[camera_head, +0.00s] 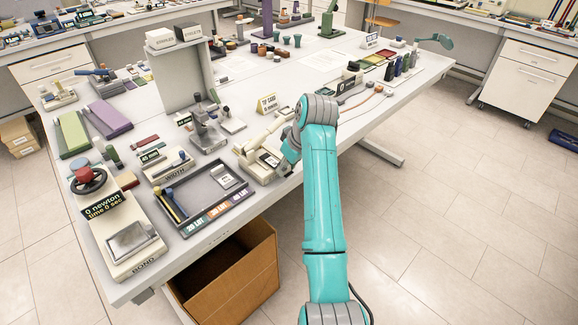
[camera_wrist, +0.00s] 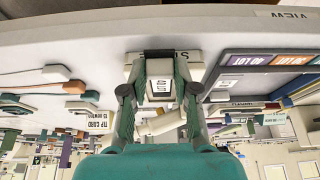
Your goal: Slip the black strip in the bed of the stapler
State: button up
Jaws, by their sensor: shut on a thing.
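The stapler (camera_head: 252,168) is a cream device with a raised, tilted arm, near the table's front edge. The black strip (camera_head: 268,158), with a pale label on top, is at the stapler's bed; it also shows in the wrist view (camera_wrist: 160,87), between my fingers. My gripper (camera_head: 284,158) is shut on the strip, low over the right side of the stapler; it also shows in the wrist view (camera_wrist: 160,92). I cannot tell whether the strip is seated in the bed, as my fingers hide its edges.
A grey tray (camera_head: 184,228) with labelled compartments lies left of the stapler. A press with a round wheel (camera_head: 124,238) is at the far left. An open cardboard box (camera_head: 228,277) sits below the table edge.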

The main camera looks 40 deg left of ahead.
jog(key=shift+w+a+f, duration=0.1)
jog(key=shift+a+f, duration=0.05)
jog(key=shift+a, duration=1)
jog(key=o, duration=0.9)
jog(key=v, duration=1.2)
jog(key=shift+a, duration=0.1)
